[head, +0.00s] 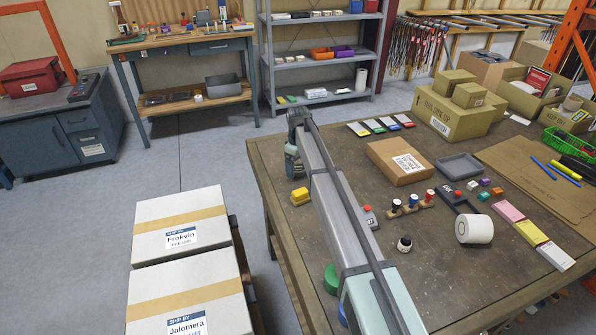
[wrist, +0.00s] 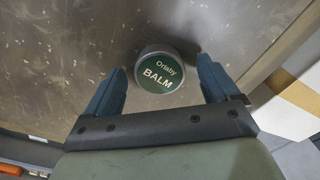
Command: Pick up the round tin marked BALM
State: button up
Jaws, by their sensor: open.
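The round tin marked BALM (wrist: 158,73) has a dark green lid with pale lettering, "Orlaby" above "BALM", and a grey rim. In the wrist view it lies lid up on the brown worktop (wrist: 60,50). My gripper (wrist: 161,66) is open, with one dark blue finger on each side of the tin in the picture. Gaps show between the tin and both fingers; nothing is held. The height of the fingers above the tin is hard to judge.
A table edge shows at the right of the wrist view. In the head view, a yellow object (head: 299,196) and a green round object (head: 331,280) lie near my arm.

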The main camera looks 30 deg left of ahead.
jog(key=c, duration=1.2)
jog(key=shift+r, duration=0.15)
